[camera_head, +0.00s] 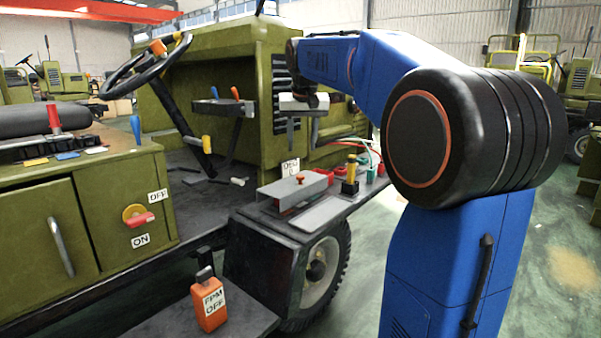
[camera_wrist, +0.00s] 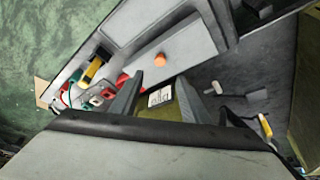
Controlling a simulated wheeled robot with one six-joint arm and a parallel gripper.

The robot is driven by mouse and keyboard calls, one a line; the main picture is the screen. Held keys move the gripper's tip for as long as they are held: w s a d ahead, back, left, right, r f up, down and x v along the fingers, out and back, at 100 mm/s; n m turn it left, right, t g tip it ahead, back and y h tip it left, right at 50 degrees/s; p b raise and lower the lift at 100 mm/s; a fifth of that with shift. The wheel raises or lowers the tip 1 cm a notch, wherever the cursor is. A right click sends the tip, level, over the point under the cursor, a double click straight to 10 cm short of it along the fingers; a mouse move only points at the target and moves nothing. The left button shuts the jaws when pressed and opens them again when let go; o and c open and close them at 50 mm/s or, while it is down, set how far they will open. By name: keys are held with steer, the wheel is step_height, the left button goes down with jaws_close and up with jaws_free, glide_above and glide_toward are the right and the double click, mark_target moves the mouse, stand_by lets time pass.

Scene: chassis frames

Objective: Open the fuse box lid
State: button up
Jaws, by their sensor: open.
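The fuse box appears to be the long grey box (camera_head: 285,196) with a small red knob (camera_head: 300,179) on its lid, on the vehicle's side ledge. The lid looks shut. In the wrist view the grey lid (camera_wrist: 150,38) and its orange-red knob (camera_wrist: 160,59) lie beyond the fingertips. My gripper (camera_head: 302,143) hangs above and behind the box, apart from it. In the wrist view my gripper (camera_wrist: 173,84) has its two fingers spread, with nothing between them but the view of the vehicle below.
A yellow-topped plug (camera_head: 350,172), red blocks and cables sit right of the box. A white label (camera_head: 290,167) stands behind it. A flat grey plate (camera_head: 308,213) lies in front. Levers (camera_head: 235,93) and a steering wheel (camera_head: 145,66) rise to the left.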

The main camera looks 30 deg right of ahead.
mark_target(300, 176)
steer(key=x, duration=1.1)
steer(key=shift+w+d+f, duration=0.1)
steer(key=shift+w+f, duration=0.05)
steer(key=shift+f, duration=0.15)
jaws_close()
